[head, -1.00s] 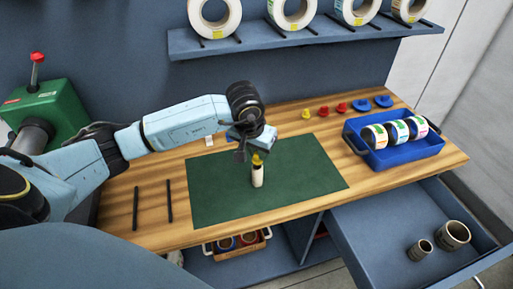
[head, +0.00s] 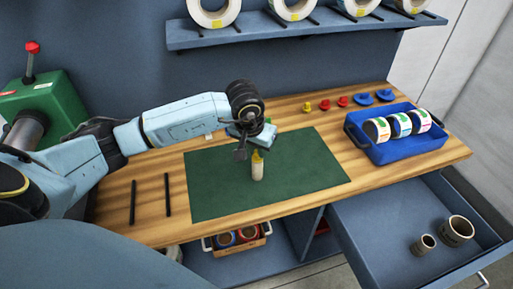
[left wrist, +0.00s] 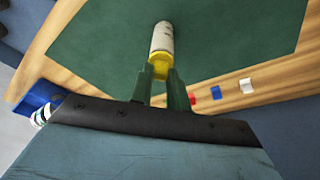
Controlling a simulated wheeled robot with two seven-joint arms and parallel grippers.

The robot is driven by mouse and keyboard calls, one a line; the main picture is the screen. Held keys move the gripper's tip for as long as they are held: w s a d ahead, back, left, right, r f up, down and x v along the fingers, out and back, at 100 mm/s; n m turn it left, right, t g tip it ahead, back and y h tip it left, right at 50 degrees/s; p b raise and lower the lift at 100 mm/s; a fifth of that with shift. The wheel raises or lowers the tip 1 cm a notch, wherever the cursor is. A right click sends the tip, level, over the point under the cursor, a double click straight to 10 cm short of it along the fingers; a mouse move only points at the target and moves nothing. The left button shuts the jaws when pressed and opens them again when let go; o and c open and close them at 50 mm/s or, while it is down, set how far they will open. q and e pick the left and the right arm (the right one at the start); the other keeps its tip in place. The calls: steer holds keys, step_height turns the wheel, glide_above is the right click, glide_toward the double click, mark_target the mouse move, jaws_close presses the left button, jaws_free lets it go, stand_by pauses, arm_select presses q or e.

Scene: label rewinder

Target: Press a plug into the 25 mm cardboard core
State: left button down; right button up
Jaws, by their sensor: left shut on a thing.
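A pale cardboard core (head: 257,173) stands upright on the green mat (head: 215,185); it also shows in the left wrist view (left wrist: 162,38). A yellow plug (head: 257,154) is at the core's top end, in line with it. In the left wrist view the plug (left wrist: 158,64) meets the core's end; how deep it sits in the core I cannot tell. My left gripper (left wrist: 158,76) is shut on the plug, its two green fingers on either side. In the head view the gripper (head: 256,146) is above the core. My right gripper is in neither view.
Another yellow plug (head: 307,107), red plugs (head: 342,102) and blue plugs (head: 383,96) lie at the back. A blue tray (head: 398,151) holds label rolls. The open drawer (head: 385,225) holds two larger cores. Two dark rods (head: 168,194) lie left of the mat.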

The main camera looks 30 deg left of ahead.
arm_select(q)
steer(key=shift+s+f, duration=0.1)
steer(key=shift+f, duration=0.25)
stand_by(0.9)
steer(key=c, duration=1.3)
jaws_free()
steer(key=shift+r, duration=0.2)
